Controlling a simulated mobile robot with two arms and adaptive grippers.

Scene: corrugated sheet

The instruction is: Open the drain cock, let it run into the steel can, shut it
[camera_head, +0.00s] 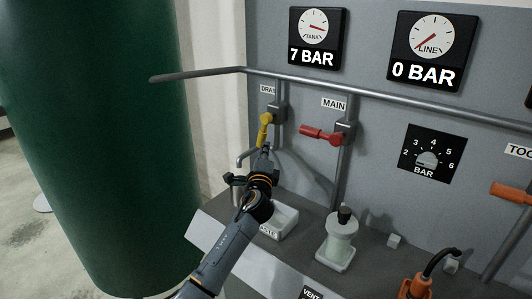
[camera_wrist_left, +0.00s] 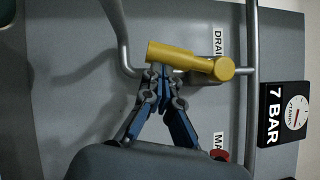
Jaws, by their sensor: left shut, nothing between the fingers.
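The yellow drain cock handle (camera_head: 264,131) hangs downward on the pipe below the DRAIN label. In the left wrist view the yellow handle (camera_wrist_left: 185,57) lies across the picture just beyond my fingertips. My left gripper (camera_head: 264,152) is shut and empty, its tips (camera_wrist_left: 160,70) close together at the handle's free end; I cannot tell whether they touch it. The bent grey drain spout (camera_head: 243,157) sticks out left of the handle. A small grey shape (camera_head: 229,179) below the spout is partly hidden by my gripper; I cannot tell whether it is the steel can. My right gripper is not in view.
A pale waste tray (camera_head: 287,218) sits on the bench below my gripper. The red MAIN valve handle (camera_head: 320,135) is to the right. The TANK gauge (camera_head: 317,30) reads 7 BAR and the LINE gauge (camera_head: 430,40) 0 BAR. A large green tank (camera_head: 95,130) stands left.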

